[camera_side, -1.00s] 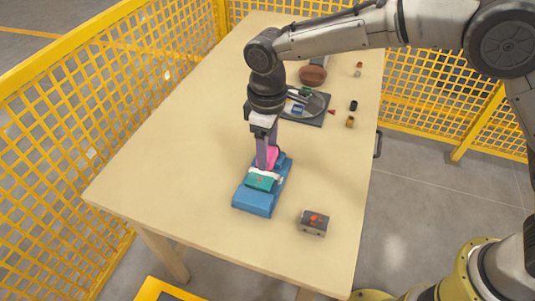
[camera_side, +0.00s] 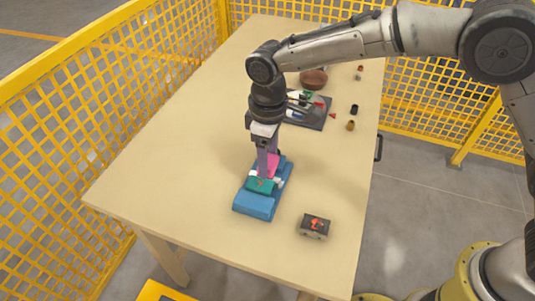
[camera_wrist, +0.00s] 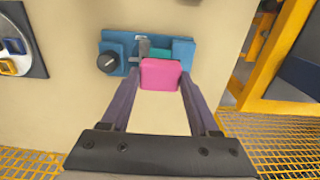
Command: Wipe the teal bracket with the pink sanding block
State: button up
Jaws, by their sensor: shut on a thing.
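My gripper (camera_side: 266,168) is shut on the pink sanding block (camera_side: 273,164), just above the blue fixture (camera_side: 257,204). In the wrist view, the pink block (camera_wrist: 160,74) sits between my two fingertips. The teal bracket (camera_side: 261,186) lies on the blue fixture, right beside the block. In the wrist view, only a small part of the teal bracket (camera_wrist: 160,53) shows beyond the block, with a grey clamp part beside it. I cannot tell whether the block touches the bracket.
A dark box with a red top (camera_side: 314,225) stands right of the fixture. A dark tray (camera_side: 314,119) with small parts lies farther back, near a brown ball (camera_side: 314,79). Several small parts lie at the right edge. Yellow fencing (camera_side: 60,150) surrounds the table; its left side is clear.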

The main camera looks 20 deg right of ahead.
send_over(252, 182)
jog(key=s+d, duration=0.3)
jog(key=shift+w+f, duration=0.1)
jog(key=shift+f, duration=2.65)
jog(key=shift+w+a+f, duration=0.35)
jog(key=shift+f, duration=0.25)
jog(key=shift+c, duration=0.6)
jog(key=shift+w+a, duration=1.1)
jog(key=shift+s+d, duration=1.5)
jog(key=shift+r, duration=4.05)
jog(key=shift+w+a, duration=0.1)
